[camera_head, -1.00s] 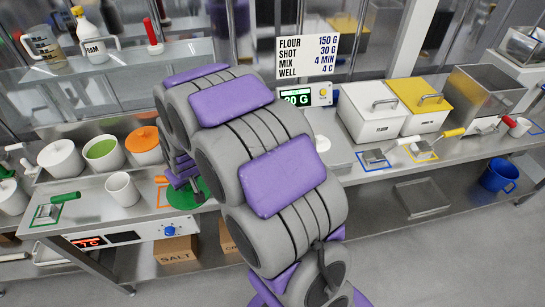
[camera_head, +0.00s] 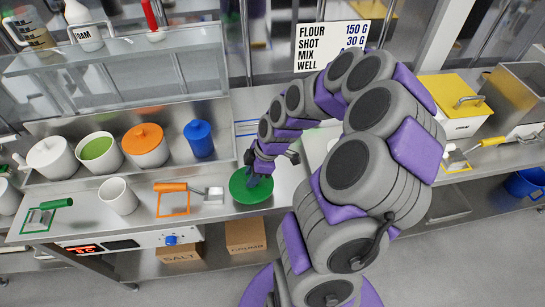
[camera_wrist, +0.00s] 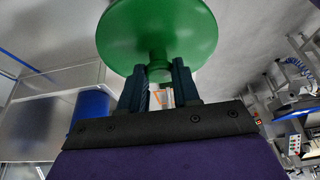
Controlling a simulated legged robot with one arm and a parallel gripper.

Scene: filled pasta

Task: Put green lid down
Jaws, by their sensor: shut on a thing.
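The green lid (camera_head: 243,190) is a round disc with a knob. My gripper (camera_head: 257,172) is shut on the lid's knob, at the front edge of the steel counter. The head view does not show clearly whether the lid touches the counter. In the wrist view the lid (camera_wrist: 157,25) fills the top, with its knob between the two fingers of my gripper (camera_wrist: 160,72). A white pot with a green inside (camera_head: 100,150) stands uncovered on the left, well apart from the lid.
An orange-topped pot (camera_head: 146,143), a white pot (camera_head: 53,157) and a blue container (camera_head: 199,138) stand in the back row. A glass shelf (camera_head: 110,65) rises behind.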

